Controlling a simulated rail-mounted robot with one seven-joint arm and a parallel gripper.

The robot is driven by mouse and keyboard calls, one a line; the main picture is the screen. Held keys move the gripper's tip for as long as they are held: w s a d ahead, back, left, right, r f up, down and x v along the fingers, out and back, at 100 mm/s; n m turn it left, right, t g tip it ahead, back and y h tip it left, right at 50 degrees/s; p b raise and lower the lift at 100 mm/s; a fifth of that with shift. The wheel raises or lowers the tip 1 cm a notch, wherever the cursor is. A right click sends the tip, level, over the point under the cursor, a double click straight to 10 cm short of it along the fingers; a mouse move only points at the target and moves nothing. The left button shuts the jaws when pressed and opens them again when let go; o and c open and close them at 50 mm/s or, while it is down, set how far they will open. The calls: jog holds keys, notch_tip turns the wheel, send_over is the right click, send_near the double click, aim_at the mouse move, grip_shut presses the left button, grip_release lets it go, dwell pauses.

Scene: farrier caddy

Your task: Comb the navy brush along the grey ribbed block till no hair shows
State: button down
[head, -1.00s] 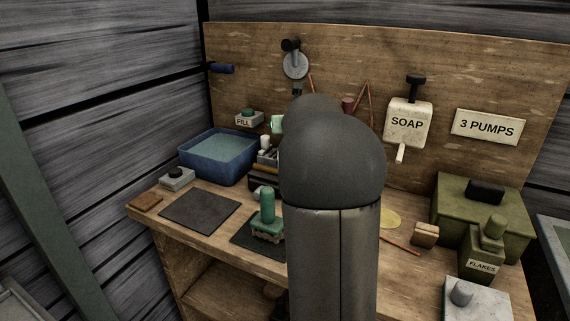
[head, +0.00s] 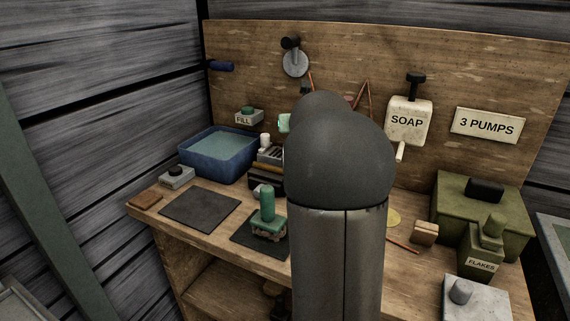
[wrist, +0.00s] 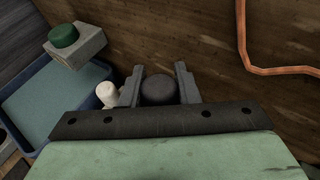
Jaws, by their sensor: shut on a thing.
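My gripper (wrist: 158,88) is shut on a very dark, round-topped handle (wrist: 158,91), seen end-on between its two grey fingers. I take it to be the navy brush. Its bristles, and any hair on them, are hidden. A grey block with what look like ribs (head: 271,154) shows partly beside the blue basin, left of my arm. I cannot tell whether the brush touches it.
A blue basin (head: 188,156) holds water. A white knob (wrist: 107,95) stands close left of my gripper. A green-handled brush (head: 267,205) sits on a dark mat. Another dark mat (head: 200,210) is bare. A navy cylinder (head: 222,67) sticks out at the wall.

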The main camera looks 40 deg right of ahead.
jog(key=shift+w+a, duration=0.5)
jog(key=shift+w, duration=0.25)
jog(key=shift+f, duration=0.1)
jog(key=shift+w+a, duration=0.45)
jog(key=shift+w, duration=0.35)
notch_tip(320, 180, up, 6)
jog(key=p, duration=0.5)
jog(key=shift+p, duration=0.35)
